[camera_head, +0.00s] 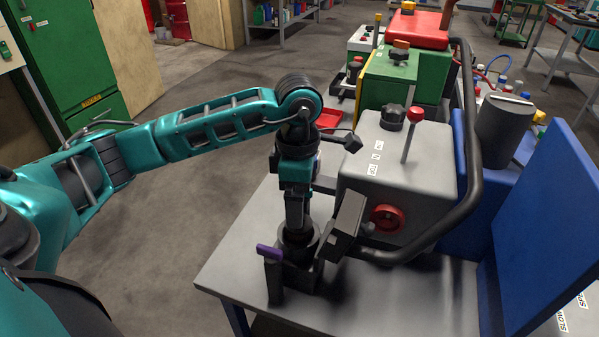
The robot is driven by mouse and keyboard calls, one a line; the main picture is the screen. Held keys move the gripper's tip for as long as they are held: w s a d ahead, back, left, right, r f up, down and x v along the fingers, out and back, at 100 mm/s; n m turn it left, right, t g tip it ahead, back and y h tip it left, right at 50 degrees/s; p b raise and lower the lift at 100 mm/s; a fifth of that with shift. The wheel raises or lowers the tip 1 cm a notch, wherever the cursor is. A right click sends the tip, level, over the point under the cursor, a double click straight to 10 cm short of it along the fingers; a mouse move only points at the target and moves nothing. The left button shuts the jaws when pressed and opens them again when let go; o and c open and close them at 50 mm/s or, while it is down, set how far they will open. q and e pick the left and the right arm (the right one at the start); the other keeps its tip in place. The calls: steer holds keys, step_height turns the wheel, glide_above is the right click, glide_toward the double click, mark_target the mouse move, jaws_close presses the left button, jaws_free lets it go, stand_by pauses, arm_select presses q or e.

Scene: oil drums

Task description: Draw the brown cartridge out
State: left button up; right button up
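No brown cartridge can be made out in the head view. A grey machine box (395,165) stands on the bench, with a black knob and a red lever on top and a red round knob (387,217) on its front. My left gripper (295,280) points down over the bench, in front of and to the left of this box. A dark part with a purple top (268,251) shows at its left side. My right gripper is not in view.
The grey bench top (385,305) is bare in front of the box. A black tubular rail (470,150) curves round the box's right side. A blue panel (545,220) rises at the right. Green (395,75) and red (418,28) machines stand behind. Floor is open at left.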

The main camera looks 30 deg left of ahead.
arm_select(q)
step_height(320, 180, down, 6)
steer(key=shift+r, duration=0.1)
stand_by(0.4)
steer(key=c, duration=1.2)
steer(key=shift+r, duration=0.15)
steer(key=shift+r, duration=0.25)
steer(key=shift+r+p, duration=0.5)
steer(key=shift+r, duration=0.1)
steer(key=shift+r, duration=0.1)
steer(key=shift+r, duration=2.9)
